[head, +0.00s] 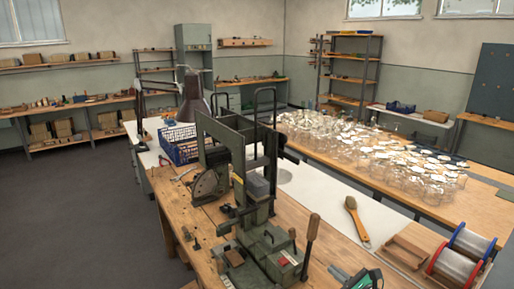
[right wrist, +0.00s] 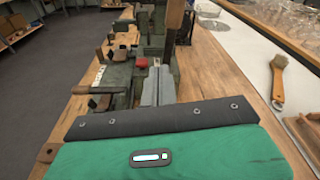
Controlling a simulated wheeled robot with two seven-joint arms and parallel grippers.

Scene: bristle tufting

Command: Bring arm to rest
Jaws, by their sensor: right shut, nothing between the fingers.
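My right gripper (head: 340,272) shows at the bottom edge of the head view, near the front of the wooden workbench (head: 320,262). Its green and dark housing is partly cut off. In the right wrist view the grey fingers (right wrist: 158,84) are together and empty, pointing towards the tufting machine (head: 262,210). The green machine stands on the bench just beyond the gripper; I see no clear contact. My left gripper is in neither view.
A wooden-handled brush (head: 352,212) lies on the white strip right of the machine. Wire spools (head: 456,266) stand at the lower right. Many glass jars (head: 400,170) crowd the bench behind. A blue crate (head: 180,145) sits at the bench's far left. Open floor (head: 70,210) lies left.

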